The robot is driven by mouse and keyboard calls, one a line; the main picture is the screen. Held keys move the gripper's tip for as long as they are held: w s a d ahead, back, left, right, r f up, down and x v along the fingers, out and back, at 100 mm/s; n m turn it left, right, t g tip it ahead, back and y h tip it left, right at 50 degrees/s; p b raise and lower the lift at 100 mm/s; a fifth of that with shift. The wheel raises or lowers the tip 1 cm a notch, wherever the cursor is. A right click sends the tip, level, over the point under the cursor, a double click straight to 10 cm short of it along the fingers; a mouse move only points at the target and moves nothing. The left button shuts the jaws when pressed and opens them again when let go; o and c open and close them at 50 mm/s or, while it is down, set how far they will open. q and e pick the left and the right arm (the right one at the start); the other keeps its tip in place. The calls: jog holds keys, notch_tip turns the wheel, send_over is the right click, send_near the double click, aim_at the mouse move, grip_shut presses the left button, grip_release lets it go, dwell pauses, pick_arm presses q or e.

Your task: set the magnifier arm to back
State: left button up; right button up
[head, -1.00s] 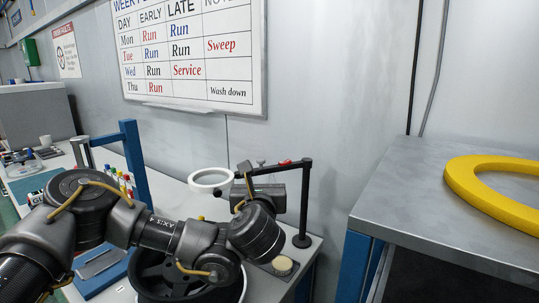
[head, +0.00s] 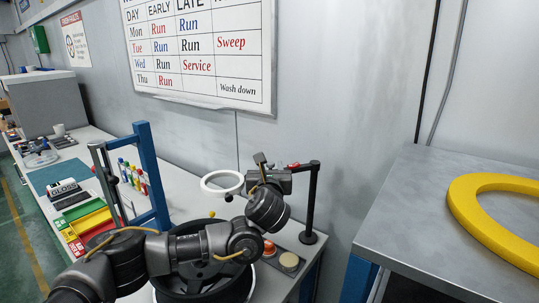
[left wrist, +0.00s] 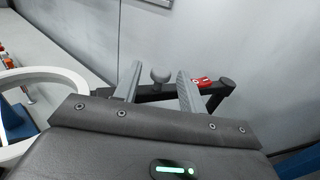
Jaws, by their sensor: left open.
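The magnifier is a white ring (head: 205,187) on a black arm that runs to a dark upright post (head: 313,205) at the back of the bench. A red piece (head: 294,165) sits on the arm near the post. My left gripper (head: 262,160) is at the arm, between ring and post. In the left wrist view, its two grey fingers (left wrist: 159,84) stand apart with a round grey knob (left wrist: 160,74) between them. I cannot tell whether either finger touches the knob. The ring shows at the left there (left wrist: 45,72). My right gripper is not in view.
A black wheel (head: 200,285) lies below my left arm. A blue frame (head: 150,175), coloured bins (head: 90,220) and small bottles stand to the left. Round buttons (head: 289,261) are by the post. A grey table (head: 400,215) with a yellow ring (head: 470,215) is at right.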

pick_arm(q)
jog(key=shift+w+d+p, duration=0.15)
jog(key=shift+w+p, duration=0.2)
jog(key=shift+w, duration=0.9)
jog(key=shift+c, duration=0.2)
grip_shut()
